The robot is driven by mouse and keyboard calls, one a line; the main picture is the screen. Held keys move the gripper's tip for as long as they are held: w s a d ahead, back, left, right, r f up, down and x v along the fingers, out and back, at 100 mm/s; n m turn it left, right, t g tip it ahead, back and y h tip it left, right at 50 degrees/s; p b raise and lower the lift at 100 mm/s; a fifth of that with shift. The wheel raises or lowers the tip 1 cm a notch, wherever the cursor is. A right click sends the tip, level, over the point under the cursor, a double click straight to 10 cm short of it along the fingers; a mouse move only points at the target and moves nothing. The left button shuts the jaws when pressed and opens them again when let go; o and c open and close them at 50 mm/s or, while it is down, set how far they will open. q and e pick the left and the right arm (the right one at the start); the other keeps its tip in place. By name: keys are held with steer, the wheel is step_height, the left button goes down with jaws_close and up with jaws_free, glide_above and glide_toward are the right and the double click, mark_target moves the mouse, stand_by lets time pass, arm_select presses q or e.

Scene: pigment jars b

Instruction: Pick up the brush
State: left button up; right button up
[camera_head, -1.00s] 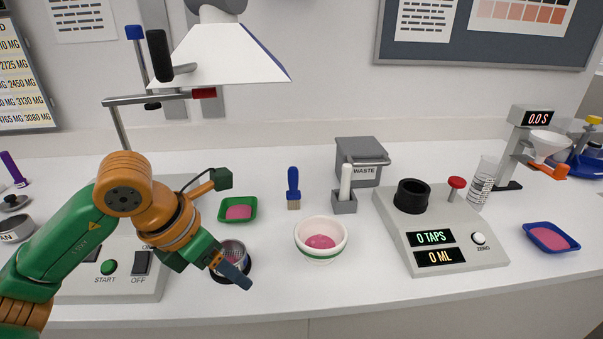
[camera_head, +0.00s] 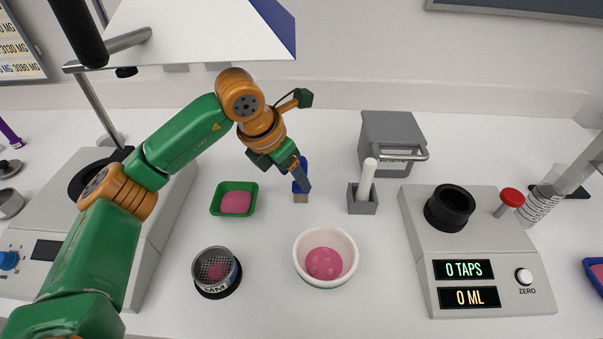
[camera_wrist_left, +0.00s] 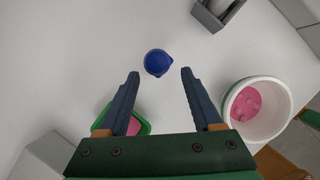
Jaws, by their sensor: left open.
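The brush (camera_head: 300,198) has a blue handle and a pale tan tip, and it stands upright, tip down, on the white bench. My left gripper (camera_head: 302,186) is over it and hides part of the handle in the head view. In the left wrist view the brush (camera_wrist_left: 157,62) shows as a round blue handle end, just beyond and between the two fingertips of the left gripper (camera_wrist_left: 159,73). The fingers are apart with nothing held between them. I cannot tell the exact height of the fingertips against the handle. My right gripper is not in view.
A green tray (camera_head: 217,208) with pink powder is left of the brush. A white bowl (camera_head: 298,257) is in front, and a sieve jar (camera_head: 207,290) is front left. A pestle holder (camera_head: 363,206) and grey waste bin (camera_head: 371,130) stand right. A tap counter (camera_head: 420,240) is farther right.

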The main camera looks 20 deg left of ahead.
mark_target(305, 168)
arm_select(q)
steer(key=w, duration=0.1)
steer(key=w+d+p, duration=0.1)
steer(key=w, duration=0.1)
steer(key=shift+w+d+f+p, duration=0.1)
steer(key=shift+d+f+p, duration=0.3)
steer(key=shift+f, duration=0.15)
jaws_close()
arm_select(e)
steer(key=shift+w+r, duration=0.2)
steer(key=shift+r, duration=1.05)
